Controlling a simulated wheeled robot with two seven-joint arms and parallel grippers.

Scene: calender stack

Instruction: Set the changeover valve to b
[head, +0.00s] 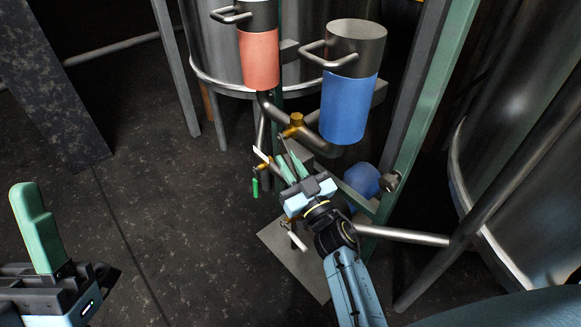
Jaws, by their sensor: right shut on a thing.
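The changeover valve is a brass body (296,121) on the pipe between a red-banded canister (259,60) and a blue-banded canister (348,108). My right gripper (282,160) is just below the brass body, its green fingers pointing up at it. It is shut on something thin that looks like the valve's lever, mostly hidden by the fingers. I cannot read any a or b marking, so the lever's setting is unclear. My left gripper (38,228) is at the lower left, away from the valve. Its fingers overlap, so its opening cannot be judged.
A small green-handled fitting (255,187) hangs left of my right gripper. Another small valve (292,232) is below, over a grey floor plate (288,262). A green post (425,115) and a large steel tank (510,180) stand to the right. The floor at left centre is clear.

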